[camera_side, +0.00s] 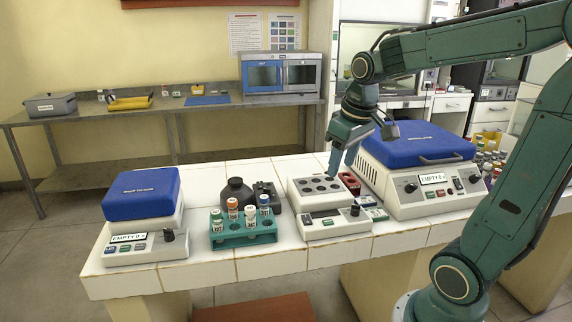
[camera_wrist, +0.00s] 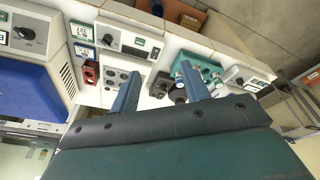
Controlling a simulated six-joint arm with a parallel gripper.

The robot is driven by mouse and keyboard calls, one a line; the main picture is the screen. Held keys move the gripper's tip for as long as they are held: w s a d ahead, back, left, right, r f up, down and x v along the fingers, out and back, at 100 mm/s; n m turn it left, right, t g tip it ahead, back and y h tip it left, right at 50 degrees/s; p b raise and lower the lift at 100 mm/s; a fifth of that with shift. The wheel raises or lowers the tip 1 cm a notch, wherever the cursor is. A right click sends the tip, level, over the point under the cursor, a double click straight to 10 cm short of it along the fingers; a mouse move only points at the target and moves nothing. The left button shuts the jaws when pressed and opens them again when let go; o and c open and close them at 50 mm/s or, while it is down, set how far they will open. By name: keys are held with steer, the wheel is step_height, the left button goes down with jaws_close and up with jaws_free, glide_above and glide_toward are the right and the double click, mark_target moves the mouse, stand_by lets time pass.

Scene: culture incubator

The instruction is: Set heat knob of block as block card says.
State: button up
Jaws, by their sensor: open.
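The heat block (camera_side: 314,190) is a white unit with dark round wells on top, at the middle of the bench. Its front panel has a dark display and a dark heat knob (camera_side: 355,211) at the right end; the knob also shows in the wrist view (camera_wrist: 108,39). A small card (camera_side: 377,214) lies just right of the panel, and a white card with a dark number (camera_wrist: 82,31) shows in the wrist view. I cannot read it surely. My gripper (camera_side: 342,165) is open and empty above the block's back right, apart from the knob; its two fingers show in the wrist view (camera_wrist: 158,88).
A teal rack (camera_side: 243,235) with capped vials stands left of the block, before a dark bottle (camera_side: 236,193). Blue-lidded units stand at the left (camera_side: 142,195) and right (camera_side: 417,150). A red holder (camera_side: 349,182) sits close beside the block. Open bench lies along the front edge.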

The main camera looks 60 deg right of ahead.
steer(key=w+d+f+m+g, duration=0.1)
steer(key=w+d+f+g, duration=0.15)
steer(key=d, duration=0.65)
steer(key=m+y, duration=0.1)
glide_above(356, 205)
step_height(356, 205, down, 5)
steer(key=shift+d+f, duration=0.1)
step_height(356, 205, down, 14)
steer(key=shift+r, duration=0.1)
steer(key=shift+c, duration=0.3)
steer(key=c, duration=0.9)
